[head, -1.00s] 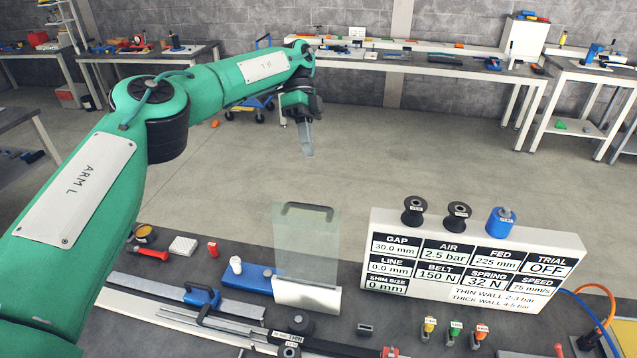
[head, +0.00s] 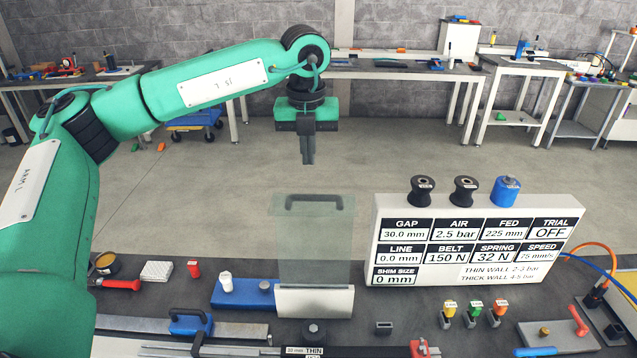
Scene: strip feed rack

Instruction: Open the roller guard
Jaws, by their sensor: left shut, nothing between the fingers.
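The roller guard (head: 315,245) is a clear, see-through upright panel on the bench, with a dark handle (head: 314,199) along its top edge. A pale metal piece (head: 315,301) lies at its foot. My left gripper (head: 308,160) hangs pointing down, above the handle in the picture and apart from it. Its dark fingers are shut with nothing between them. My right gripper is not in view.
A white display panel (head: 478,285) stands right of the guard, with two black knobs and a blue one on top. A blue block (head: 243,294) with a white knob sits left of it. Small coloured switches (head: 474,312) stand in front of the panel.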

